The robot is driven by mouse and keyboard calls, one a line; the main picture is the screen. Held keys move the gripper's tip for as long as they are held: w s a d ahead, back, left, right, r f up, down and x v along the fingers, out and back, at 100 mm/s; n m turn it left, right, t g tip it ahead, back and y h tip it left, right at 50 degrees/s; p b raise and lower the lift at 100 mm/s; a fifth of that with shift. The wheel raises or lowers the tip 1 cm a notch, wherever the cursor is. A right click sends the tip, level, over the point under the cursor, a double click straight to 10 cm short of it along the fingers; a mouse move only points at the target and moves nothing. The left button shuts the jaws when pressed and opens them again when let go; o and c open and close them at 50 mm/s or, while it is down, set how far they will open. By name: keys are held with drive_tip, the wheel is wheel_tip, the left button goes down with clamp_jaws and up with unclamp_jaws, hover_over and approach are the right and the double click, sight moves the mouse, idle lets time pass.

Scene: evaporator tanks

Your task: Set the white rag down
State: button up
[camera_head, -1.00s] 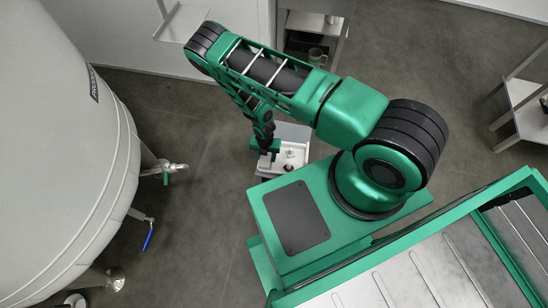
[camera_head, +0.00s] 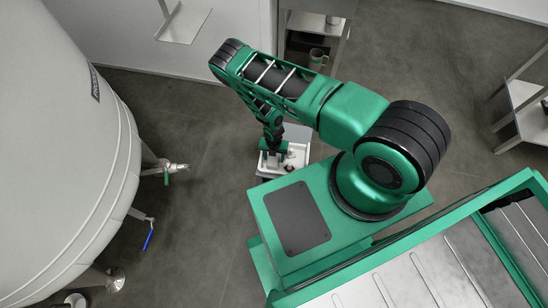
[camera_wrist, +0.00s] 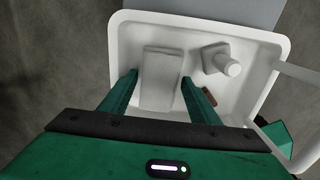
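The white rag (camera_wrist: 160,78) shows in the wrist view as a pale, folded rectangle. It lies between the two fingers of my gripper (camera_wrist: 161,76), with the fingertips close against its left and right sides. The gripper appears shut on it. The rag is above or in the white tray (camera_wrist: 122,38); I cannot tell whether it touches the tray floor. In the head view my gripper (camera_head: 271,151) points down over the left part of the tray (camera_head: 268,169). The rag cannot be made out there.
A white fitting with a round stub (camera_wrist: 222,60) sits in the tray right of the rag. A small brown object (camera_wrist: 209,96) lies near the right finger. A large pale tank (camera_head: 60,150) with valves stands at left. A shelf with a mug (camera_head: 317,57) is behind. Grey floor is open between.

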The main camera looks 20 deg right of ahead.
drive_tip(key=shift+o, duration=0.5)
wheel_tip(320, 180, up, 12)
wheel_tip(320, 180, up, 19)
drive_tip(key=m, duration=0.8)
hover_over(274, 158)
drive_tip(key=w+d, duration=0.4)
drive_tip(key=w, duration=0.4)
drive_tip(key=s+d+r+m, duration=0.1)
drive_tip(key=d+r+m, duration=0.3)
drive_tip(key=r, duration=0.6)
drive_tip(key=s+d+r+m, duration=0.1)
drive_tip(key=d+r+m, duration=0.3)
drive_tip(key=r, duration=0.7)
drive_tip(key=s+d+r+m, duration=0.2)
drive_tip(key=s+r+m, duration=0.35)
drive_tip(key=r, duration=0.25)
drive_tip(key=s+d+r+m, duration=0.35)
drive_tip(key=s+r, duration=0.25)
drive_tip(key=r, duration=0.2)
drive_tip(key=s+r+m, duration=0.4)
drive_tip(key=s+m, duration=0.1)
drive_tip(key=s, duration=0.4)
drive_tip(key=s+r+m, duration=0.4)
drive_tip(key=s+m, duration=0.1)
drive_tip(key=s, duration=0.4)
drive_tip(key=shift+r+m, duration=0.3)
drive_tip(key=shift+m, duration=0.1)
